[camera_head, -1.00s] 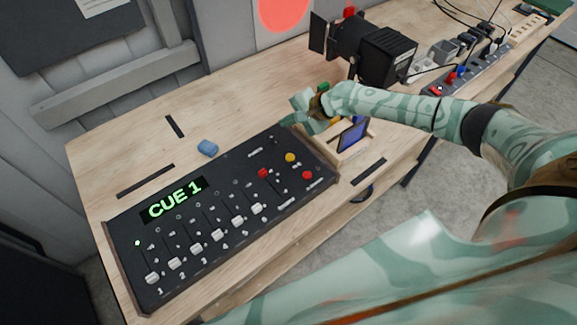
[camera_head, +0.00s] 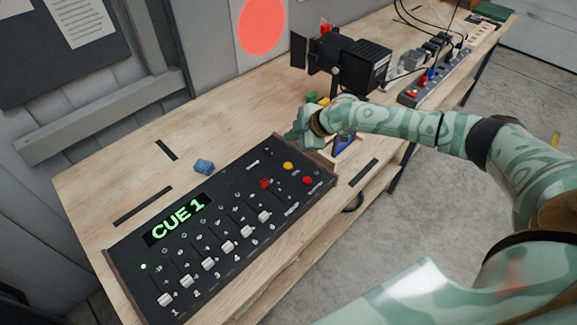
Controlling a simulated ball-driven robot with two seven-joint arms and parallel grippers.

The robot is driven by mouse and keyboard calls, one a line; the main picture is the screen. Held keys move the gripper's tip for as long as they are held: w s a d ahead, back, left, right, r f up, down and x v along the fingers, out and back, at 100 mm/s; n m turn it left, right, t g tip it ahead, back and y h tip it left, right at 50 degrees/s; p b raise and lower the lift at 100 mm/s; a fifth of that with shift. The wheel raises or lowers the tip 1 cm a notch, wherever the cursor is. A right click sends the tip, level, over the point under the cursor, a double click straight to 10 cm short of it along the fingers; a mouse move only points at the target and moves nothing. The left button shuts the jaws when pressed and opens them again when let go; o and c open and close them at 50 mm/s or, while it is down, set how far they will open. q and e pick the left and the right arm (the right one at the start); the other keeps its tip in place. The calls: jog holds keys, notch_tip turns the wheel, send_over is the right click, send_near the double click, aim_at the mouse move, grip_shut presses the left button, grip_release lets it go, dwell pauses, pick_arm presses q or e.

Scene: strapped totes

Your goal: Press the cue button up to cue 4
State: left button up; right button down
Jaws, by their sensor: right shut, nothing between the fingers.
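The black lighting console (camera_head: 223,262) lies on the wooden bench. Its display (camera_head: 178,219) reads CUE 1 in green. A yellow button (camera_head: 288,166) and a red button (camera_head: 308,181) sit at its right end, with a red slider cap (camera_head: 264,183) to their left. The labels are too small to read, so I cannot tell which is the cue button. My right gripper (camera_head: 294,137) is shut and empty, over the console's far right corner, beyond the yellow button and apart from it. My left gripper is out of view.
A blue block (camera_head: 204,167) lies behind the console. A black stage lamp (camera_head: 352,62) stands behind my right forearm. A small blue-screened thing (camera_head: 345,143) is partly hidden under my wrist. A power strip (camera_head: 436,79) with cables lies at the back right.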

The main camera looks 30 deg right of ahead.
aim_at(291, 167)
jog(key=shift+s+a, duration=0.1)
jog(key=shift+a, duration=0.05)
notch_tip(291, 167, down, 9)
jog(key=b, duration=0.7)
jog(key=shift+r, duration=0.1)
dwell(1.9)
jog(key=shift+f+b, duration=0.35)
jog(key=shift+f, duration=0.05)
jog(key=shift+f+b, duration=0.3)
jog(key=shift+f, duration=0.1)
dwell(0.4)
jog(key=shift+r, duration=0.1)
jog(key=shift+r+p, duration=0.6)
jog(key=shift+r, duration=0.1)
